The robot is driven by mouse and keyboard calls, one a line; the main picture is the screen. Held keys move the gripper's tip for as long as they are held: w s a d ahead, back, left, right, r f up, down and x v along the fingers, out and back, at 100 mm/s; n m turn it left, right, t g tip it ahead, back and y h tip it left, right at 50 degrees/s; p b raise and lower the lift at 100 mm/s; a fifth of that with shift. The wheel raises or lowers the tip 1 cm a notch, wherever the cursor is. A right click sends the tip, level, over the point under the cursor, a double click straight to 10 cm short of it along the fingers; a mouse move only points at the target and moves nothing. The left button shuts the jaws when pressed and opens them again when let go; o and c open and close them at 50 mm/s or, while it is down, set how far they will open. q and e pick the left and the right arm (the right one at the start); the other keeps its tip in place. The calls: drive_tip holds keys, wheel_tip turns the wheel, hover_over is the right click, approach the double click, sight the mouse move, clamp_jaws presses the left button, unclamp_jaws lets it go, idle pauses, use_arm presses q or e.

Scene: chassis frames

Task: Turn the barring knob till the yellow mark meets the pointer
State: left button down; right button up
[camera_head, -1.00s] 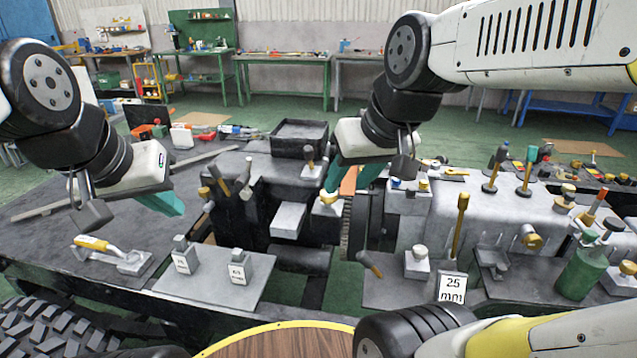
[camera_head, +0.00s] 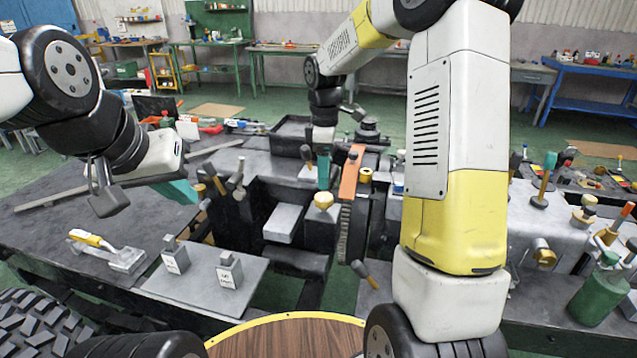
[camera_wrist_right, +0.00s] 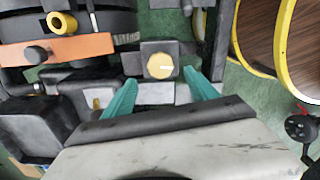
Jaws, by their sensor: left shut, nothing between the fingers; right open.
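The barring knob, as I take it, is a yellow knob (camera_head: 323,200) on a pale block in the middle of the machine. In the right wrist view this knob (camera_wrist_right: 160,66) is seen from above, with a thin pale mark reaching to the right edge of its face. I cannot make out the pointer for certain. My right gripper (camera_head: 323,172) is pointing down above the knob. Its open fingers (camera_wrist_right: 163,97) show on either side below the knob, with nothing between them. My left gripper (camera_head: 182,191) is shut and empty over the left part of the bench.
An orange bar (camera_head: 350,172) stands beside the toothed wheel (camera_head: 344,226), just right of the knob. A yellow-handled tool (camera_head: 93,240) and a plate with two labelled blocks (camera_head: 205,283) lie at front left. My right arm hides much of the machine's right side.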

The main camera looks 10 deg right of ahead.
sight(324, 197)
wheel_tip(324, 197, down, 7)
drive_tip(key=shift+f, duration=0.2)
idle(0.3)
drive_tip(key=c, duration=1.4)
